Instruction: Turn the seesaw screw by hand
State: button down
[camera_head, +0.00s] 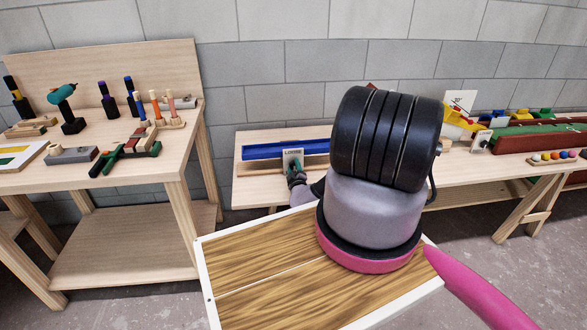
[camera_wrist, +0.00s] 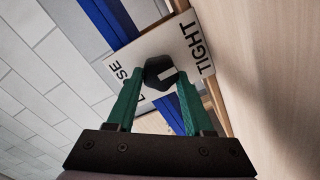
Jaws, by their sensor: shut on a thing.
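The seesaw screw (camera_wrist: 158,68) is a dark faceted knob with a white mark, in front of a white plate (camera_wrist: 205,38) lettered TIGHT and, partly hidden, LOOSE. My gripper (camera_wrist: 159,84) has its green fingers shut on the knob, one on each side. In the head view the plate (camera_head: 292,155) stands before a blue batten (camera_head: 262,151) on the bench, and my gripper (camera_head: 296,176) reaches it from below. My own arm hides much of that area, and the knob is too small to make out there.
A wooden table (camera_head: 130,160) at the left holds several screwdrivers, clamps and a teal drill (camera_head: 62,94). A right-hand bench carries a green batten (camera_head: 535,137) and several coloured balls (camera_head: 553,156). A block wall stands behind. Grey floor lies between the tables.

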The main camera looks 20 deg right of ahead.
jog(key=shift+s+f, duration=0.1)
jog(key=shift+c, duration=1.4)
grip_release()
jog(key=v, duration=1)
jog(key=shift+s+a, duration=0.1)
jog(key=shift+s, duration=0.3)
